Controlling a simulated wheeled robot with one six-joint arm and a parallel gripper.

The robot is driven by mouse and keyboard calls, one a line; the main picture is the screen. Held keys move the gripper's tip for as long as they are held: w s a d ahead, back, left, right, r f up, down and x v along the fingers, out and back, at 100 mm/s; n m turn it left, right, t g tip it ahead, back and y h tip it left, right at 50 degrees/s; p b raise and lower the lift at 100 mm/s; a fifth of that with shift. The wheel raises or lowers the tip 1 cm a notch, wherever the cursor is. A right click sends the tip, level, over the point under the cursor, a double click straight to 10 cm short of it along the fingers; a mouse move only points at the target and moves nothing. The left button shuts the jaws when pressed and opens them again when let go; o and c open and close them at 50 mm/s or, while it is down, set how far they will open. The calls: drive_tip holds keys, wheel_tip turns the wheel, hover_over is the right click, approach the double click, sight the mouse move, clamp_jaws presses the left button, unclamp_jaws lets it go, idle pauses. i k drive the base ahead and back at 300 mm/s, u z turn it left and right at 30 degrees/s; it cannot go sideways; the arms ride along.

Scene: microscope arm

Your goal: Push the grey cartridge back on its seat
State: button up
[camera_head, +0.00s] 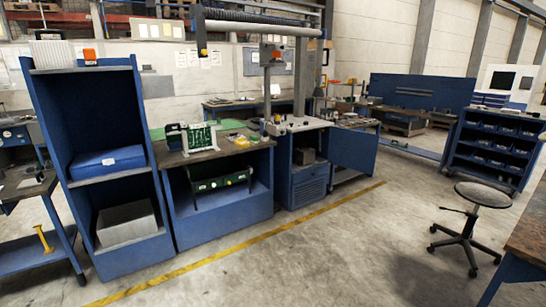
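I cannot make out for sure which thing is the grey cartridge, nor its seat. A grey ribbed block (52,54) stands on top of the tall blue shelf unit at the left, beside a small orange box (90,55). A larger grey box (125,222) sits on that unit's bottom shelf. A white frame with a green board (200,138) stands on the blue workbench right of the shelf. My gripper is not in view.
The tall blue shelf unit (103,188) adjoins the blue workbench (218,209). An open blue cabinet door (355,149) juts out right of the bench. A stool (475,196) stands at the right. Grey floor (330,250) in front is clear beyond the yellow line.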

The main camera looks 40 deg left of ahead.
sight(304, 155)
drive_tip(key=u, duration=1.25)
drive_tip(key=i, duration=3.5)
drive_tip(key=u, duration=0.25)
drive_tip(key=i, duration=2.9)
drive_tip(key=u, duration=0.3)
